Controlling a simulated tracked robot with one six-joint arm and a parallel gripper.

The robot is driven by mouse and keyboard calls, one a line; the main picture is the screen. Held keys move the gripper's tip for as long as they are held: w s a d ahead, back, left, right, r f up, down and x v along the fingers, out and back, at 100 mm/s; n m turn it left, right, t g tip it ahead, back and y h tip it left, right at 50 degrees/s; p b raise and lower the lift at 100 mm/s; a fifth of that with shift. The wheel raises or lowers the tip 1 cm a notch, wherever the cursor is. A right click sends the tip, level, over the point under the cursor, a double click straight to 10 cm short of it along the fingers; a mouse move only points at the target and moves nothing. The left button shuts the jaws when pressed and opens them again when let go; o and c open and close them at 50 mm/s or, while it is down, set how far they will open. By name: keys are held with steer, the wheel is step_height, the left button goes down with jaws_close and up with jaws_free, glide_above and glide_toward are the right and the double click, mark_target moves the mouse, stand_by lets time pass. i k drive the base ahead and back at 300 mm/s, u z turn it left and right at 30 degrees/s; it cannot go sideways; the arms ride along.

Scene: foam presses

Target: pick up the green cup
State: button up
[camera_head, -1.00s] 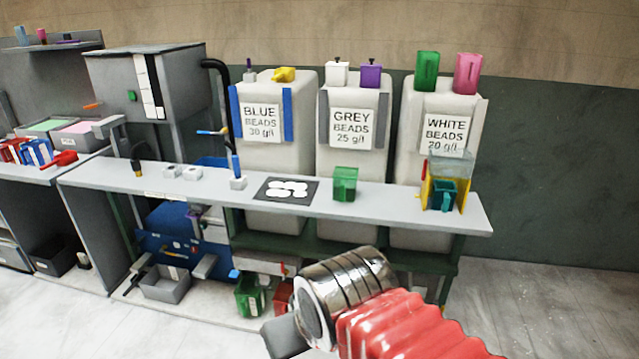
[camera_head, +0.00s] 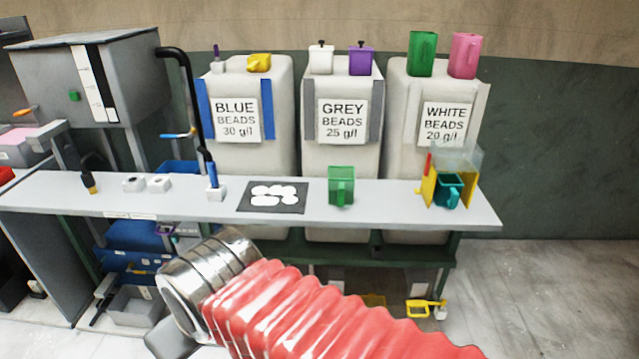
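A green cup (camera_head: 341,188) stands upright on the grey bench (camera_head: 395,205), its handle toward me. A taller green jug-like vessel (camera_head: 422,53) stands on top of the white beads bin. A teal cup (camera_head: 448,190) sits in a yellow stand at the right end of the bench. My arm crosses the lower foreground, below and in front of the bench. A grey part of my gripper (camera_head: 172,338) shows at its lower left end, apart from the green cup. Its fingers are not clearly visible.
Beads bins labelled blue (camera_head: 236,120), grey (camera_head: 343,120) and white (camera_head: 445,123) stand behind the bench. A black mat with white discs (camera_head: 272,196) lies left of the cup. A blue-handled tool in a white block (camera_head: 214,182) stands farther left. Bare bench separates cup and yellow stand (camera_head: 428,188).

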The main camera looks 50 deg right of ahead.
mark_target(341, 189)
steer(key=z, duration=0.3)
steer(key=i, duration=1.05)
steer(key=z, duration=0.5)
